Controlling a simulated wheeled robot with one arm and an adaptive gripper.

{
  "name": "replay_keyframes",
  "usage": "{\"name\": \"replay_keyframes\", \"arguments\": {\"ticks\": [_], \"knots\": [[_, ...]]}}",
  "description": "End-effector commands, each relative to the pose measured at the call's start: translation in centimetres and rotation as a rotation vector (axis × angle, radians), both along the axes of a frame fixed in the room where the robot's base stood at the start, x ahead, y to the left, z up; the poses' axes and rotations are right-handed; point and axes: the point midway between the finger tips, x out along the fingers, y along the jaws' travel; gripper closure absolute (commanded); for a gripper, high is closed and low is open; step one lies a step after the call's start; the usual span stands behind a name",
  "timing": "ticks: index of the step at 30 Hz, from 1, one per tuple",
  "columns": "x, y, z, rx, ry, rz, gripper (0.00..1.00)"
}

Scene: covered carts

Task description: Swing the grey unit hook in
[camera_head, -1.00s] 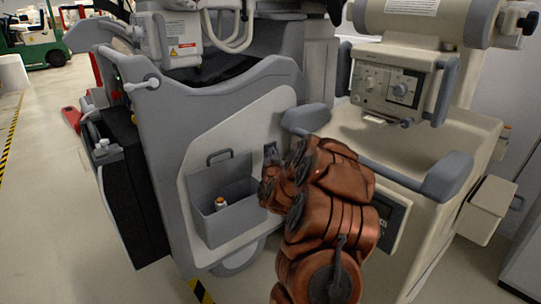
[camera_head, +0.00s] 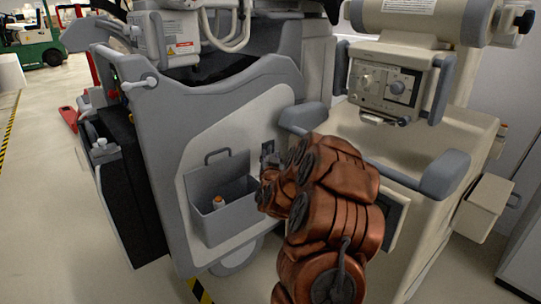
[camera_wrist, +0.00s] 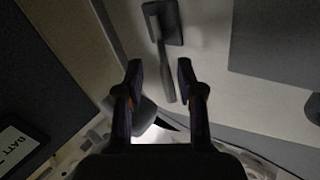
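The grey unit hook is a dark square plate with a grey bar hinged on it. In the wrist view its bar (camera_wrist: 166,70) hangs from the plate at the top centre and reaches down between the fingertips. In the head view the hook (camera_head: 267,152) shows small on the grey unit's pale side panel, right of the open bin. My gripper (camera_wrist: 160,68) is open, one finger on each side of the bar's line. I cannot tell whether a finger touches the bar. In the head view my arm hides most of the gripper.
The open grey bin (camera_head: 228,216) on the panel holds an orange-capped bottle (camera_head: 219,203), just left of my wrist. The beige unit (camera_head: 345,133) with its grey handles stands close on the right. Free floor (camera_head: 45,200) lies at the far left.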

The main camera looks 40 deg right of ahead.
Motion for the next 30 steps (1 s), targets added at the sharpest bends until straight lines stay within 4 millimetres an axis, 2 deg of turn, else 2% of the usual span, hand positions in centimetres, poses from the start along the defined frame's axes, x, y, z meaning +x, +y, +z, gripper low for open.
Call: {"name": "replay_keyframes", "arguments": {"ticks": [12,22,23,30], "knots": [[-3.5,3.1,0.1,0.001,-0.001,0.001,0.62],[-3.9,3.4,0.1,0.000,0.000,0.001,0.62],[-3.9,3.4,0.1,0.000,0.000,0.001,0.63],[-4.4,2.8,0.4,0.085,-0.075,0.027,0.88]]}}
